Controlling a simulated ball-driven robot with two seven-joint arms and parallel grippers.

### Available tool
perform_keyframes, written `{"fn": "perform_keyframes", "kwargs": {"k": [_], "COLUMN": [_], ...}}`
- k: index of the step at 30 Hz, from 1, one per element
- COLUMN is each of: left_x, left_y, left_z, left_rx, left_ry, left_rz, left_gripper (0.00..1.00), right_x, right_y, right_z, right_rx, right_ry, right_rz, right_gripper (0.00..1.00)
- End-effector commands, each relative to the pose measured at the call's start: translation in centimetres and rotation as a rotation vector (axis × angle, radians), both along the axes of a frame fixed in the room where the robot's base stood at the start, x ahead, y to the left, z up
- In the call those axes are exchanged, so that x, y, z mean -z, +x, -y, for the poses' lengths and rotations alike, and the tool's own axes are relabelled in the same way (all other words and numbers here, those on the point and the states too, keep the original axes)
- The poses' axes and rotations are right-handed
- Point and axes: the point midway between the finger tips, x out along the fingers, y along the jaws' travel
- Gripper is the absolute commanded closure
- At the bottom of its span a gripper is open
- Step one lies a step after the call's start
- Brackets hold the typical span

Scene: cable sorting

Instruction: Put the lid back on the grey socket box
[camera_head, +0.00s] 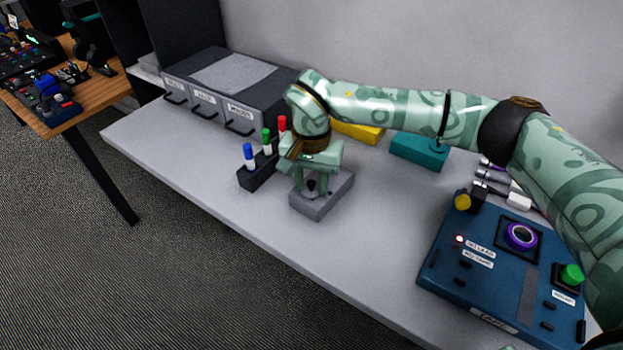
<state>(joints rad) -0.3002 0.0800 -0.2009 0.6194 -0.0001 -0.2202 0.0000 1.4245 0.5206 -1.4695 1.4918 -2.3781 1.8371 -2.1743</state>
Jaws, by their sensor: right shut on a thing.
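The grey socket box (318,208) stands on the table, just right of the marker holder. My right gripper (311,186) points down over it. Its fingers are shut on a small dark knob in the middle of the box's top, which looks like the lid's handle. The lid itself is largely hidden by the fingers and looks level with the box top. I cannot tell whether it is fully seated or slightly above. My left gripper is not in view.
A black holder (258,176) with blue, green and red markers stands close left of the box. Grey drawers (210,105) stand behind it. Yellow (358,132) and teal (419,150) boxes lie at the back. A blue control panel (490,275) is at the right. The front table strip is clear.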

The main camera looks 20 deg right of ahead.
Motion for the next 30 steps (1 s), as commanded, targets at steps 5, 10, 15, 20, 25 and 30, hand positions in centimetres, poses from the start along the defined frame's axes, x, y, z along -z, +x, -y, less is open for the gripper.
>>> {"fn": "perform_keyframes", "kwargs": {"k": [5,10,15,20,25,30], "left_x": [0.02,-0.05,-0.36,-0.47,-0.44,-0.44], "left_y": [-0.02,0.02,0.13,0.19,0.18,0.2], "left_z": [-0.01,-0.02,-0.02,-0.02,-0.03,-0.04], "left_rx": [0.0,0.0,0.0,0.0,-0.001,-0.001], "left_ry": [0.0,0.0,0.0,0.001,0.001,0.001], "left_rz": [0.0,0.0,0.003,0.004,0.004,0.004], "left_gripper": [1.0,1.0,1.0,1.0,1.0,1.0], "right_x": [0.02,-0.02,-0.15,-0.06,-0.01,-0.01], "right_y": [0.01,0.01,0.01,-0.01,-0.01,-0.01], "right_z": [-0.01,-0.01,0.0,0.01,0.0,-0.01], "right_rx": [0.0,0.0,0.0,0.001,0.0,0.0], "right_ry": [0.0,0.0,0.0,-0.001,0.0,0.0], "right_rz": [0.0,0.0,0.001,0.001,0.0,0.0], "right_gripper": [0.87,0.87,0.87,0.87,0.87,0.87]}}
